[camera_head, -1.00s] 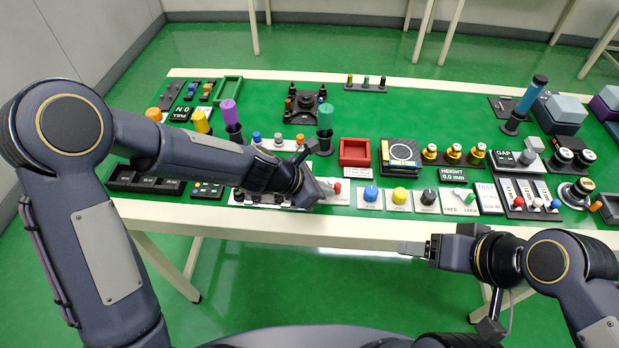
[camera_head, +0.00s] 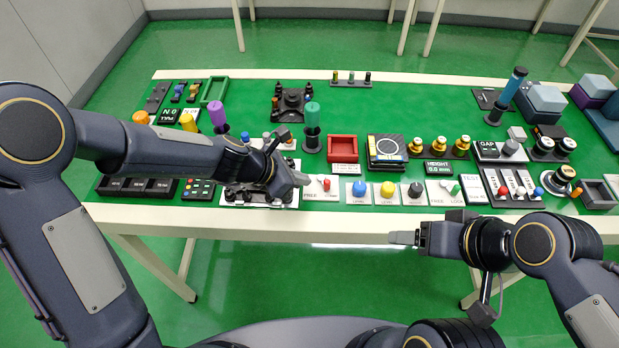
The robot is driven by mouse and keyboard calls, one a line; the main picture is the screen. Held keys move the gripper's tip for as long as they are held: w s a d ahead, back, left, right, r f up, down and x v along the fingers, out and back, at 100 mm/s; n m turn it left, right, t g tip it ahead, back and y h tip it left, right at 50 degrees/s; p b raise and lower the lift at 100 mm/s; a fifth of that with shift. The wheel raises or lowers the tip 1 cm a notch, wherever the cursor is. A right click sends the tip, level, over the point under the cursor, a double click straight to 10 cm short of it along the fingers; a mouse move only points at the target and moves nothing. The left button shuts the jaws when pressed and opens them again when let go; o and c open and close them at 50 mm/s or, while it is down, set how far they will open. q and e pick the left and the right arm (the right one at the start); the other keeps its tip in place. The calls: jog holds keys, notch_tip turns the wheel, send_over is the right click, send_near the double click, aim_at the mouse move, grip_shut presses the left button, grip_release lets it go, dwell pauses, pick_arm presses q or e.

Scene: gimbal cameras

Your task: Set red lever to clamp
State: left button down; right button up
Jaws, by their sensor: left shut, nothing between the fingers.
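The red lever (camera_head: 327,184) is a small red knob on a white panel (camera_head: 320,198) at the table's front edge. The word FREE shows at the panel's left; the lever stands toward the panel's right side, and its exact tilt is too small to tell. My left gripper (camera_head: 302,179) is shut and empty, just left of the lever, with a small gap seeming to lie between them. The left hand covers part of the panel on its left. My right gripper (camera_head: 403,238) is in front of the table edge, seen side-on, away from the lever.
Right of the lever are panels with a blue knob (camera_head: 359,188), a yellow knob (camera_head: 388,188), a black knob (camera_head: 415,189) and a green lever (camera_head: 455,189). A red tray (camera_head: 343,149) and a green-topped cylinder (camera_head: 312,115) stand behind.

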pick_arm(q)
jog(key=shift+v, duration=1.85)
